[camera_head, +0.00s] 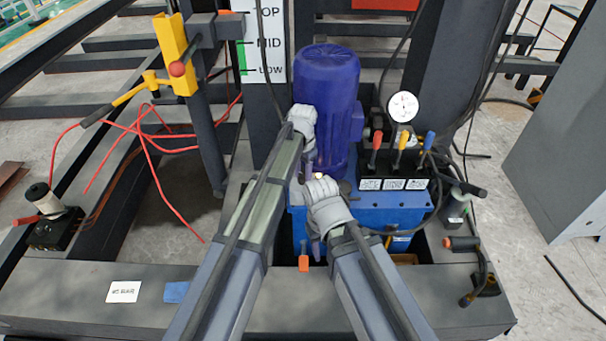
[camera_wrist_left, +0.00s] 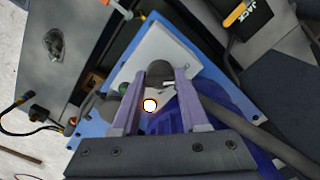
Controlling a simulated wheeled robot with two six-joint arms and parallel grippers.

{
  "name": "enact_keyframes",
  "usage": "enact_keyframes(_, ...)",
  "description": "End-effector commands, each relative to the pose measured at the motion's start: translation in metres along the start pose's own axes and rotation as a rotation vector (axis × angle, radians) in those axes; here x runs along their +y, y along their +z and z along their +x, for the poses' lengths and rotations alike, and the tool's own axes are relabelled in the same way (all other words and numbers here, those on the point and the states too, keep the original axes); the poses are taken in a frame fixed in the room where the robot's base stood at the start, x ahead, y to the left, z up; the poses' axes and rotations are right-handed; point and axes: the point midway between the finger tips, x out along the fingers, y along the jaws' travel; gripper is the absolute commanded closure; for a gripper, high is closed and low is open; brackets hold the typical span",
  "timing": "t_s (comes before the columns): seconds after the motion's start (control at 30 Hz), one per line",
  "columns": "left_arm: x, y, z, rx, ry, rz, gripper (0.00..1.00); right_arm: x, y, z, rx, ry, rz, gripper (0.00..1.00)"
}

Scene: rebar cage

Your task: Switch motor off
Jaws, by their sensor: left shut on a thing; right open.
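The blue-purple motor (camera_head: 327,85) stands upright on the blue power unit (camera_head: 410,212); part of it also shows in the left wrist view (camera_wrist_left: 228,118). My left gripper (camera_head: 308,168) is low at the motor's front side. In the left wrist view, its two purple-grey fingers (camera_wrist_left: 163,76) are shut on a dark knob (camera_wrist_left: 158,69) on a pale switch box (camera_wrist_left: 166,48). A small green button (camera_wrist_left: 123,88) sits beside it, and a bright round light (camera_wrist_left: 150,105) shows between the fingers. My right gripper (camera_head: 316,246) is open, lower and in front of the power unit; its fingertips are partly hidden.
A pressure gauge (camera_head: 403,106) and red, yellow and blue levers (camera_head: 401,140) stand right of the motor. A level sign (camera_head: 266,42) is behind it. A yellow bracket (camera_head: 175,55) and red hose (camera_head: 153,165) are at left. Dark frame beams surround the unit.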

Motion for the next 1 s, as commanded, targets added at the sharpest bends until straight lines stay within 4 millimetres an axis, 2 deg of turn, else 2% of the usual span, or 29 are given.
enact_keyframes(0.57,0.0004,0.0002,0.0001,0.0,0.001,-0.027,1.0,0.0,0.0,0.0001,0.0,0.0,0.0,0.5)
enact_keyframes(0.6,0.0004,0.0002,0.0001,0.0,0.001,-0.027,0.53,0.0,0.0,0.0001,0.0,0.0,0.0,0.5)
enact_keyframes(0.83,0.0002,0.0001,0.0001,0.0,0.0,-0.026,0.27,0.0,0.0,0.0001,0.0,0.0,0.0,0.5)
enact_keyframes(1.0,0.0001,0.0,0.0,0.0,0.0,-0.026,0.26,0.0,0.0,0.0,0.0,0.0,0.0,0.5)
